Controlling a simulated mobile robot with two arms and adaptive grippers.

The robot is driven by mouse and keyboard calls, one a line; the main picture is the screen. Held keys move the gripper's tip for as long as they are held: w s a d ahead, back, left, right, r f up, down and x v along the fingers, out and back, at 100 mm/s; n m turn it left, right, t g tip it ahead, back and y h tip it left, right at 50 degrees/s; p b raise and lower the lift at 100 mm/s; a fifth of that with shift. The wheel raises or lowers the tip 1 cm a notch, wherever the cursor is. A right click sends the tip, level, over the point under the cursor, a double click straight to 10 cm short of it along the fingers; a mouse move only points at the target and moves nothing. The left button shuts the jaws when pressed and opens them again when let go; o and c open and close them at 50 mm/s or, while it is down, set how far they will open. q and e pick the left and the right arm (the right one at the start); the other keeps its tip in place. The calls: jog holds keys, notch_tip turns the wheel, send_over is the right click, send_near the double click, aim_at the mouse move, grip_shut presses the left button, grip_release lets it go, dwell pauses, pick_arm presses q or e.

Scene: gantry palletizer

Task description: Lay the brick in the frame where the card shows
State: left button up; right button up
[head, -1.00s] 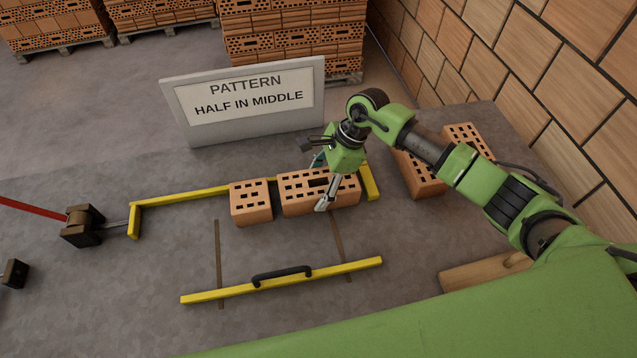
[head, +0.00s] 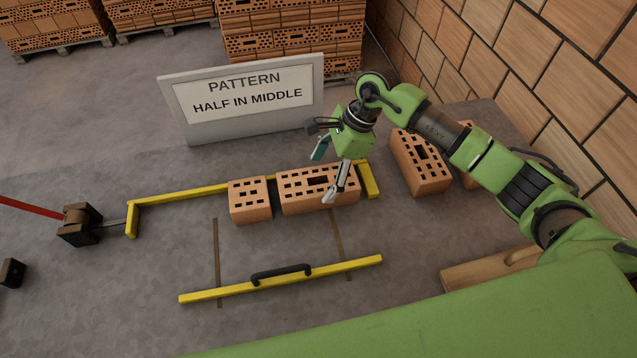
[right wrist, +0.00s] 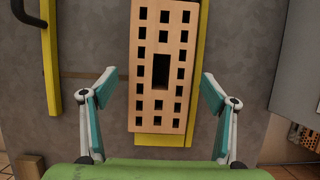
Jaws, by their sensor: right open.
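The yellow frame (head: 180,197) lies on the grey table. A half brick (head: 250,200) sits near the middle of its back bar, and a full holed brick (head: 300,205) lies to its right, inside the frame's right end, with a small gap between them. The card (head: 240,98) reads "PATTERN HALF IN MIDDLE". My right gripper (head: 330,172) is open over the full brick. In the right wrist view the open fingers (right wrist: 162,90) stand apart on either side of this brick (right wrist: 160,105), not touching it. My left gripper is not in view.
The frame's left part is bare. The front yellow bar (head: 225,291) carries a black handle (head: 282,272). Two more bricks (head: 415,170) lie right, one partly behind my arm. A wooden piece (head: 480,277) lies near right. A brick wall (head: 480,70) rises at right.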

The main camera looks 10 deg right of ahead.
jog(key=b+v, duration=0.1)
jog(key=v, duration=0.6)
jog(key=shift+d+r, duration=0.15)
jog(key=shift+r, duration=0.05)
jog(key=shift+d+r, duration=0.15)
jog(key=shift+r, duration=0.15)
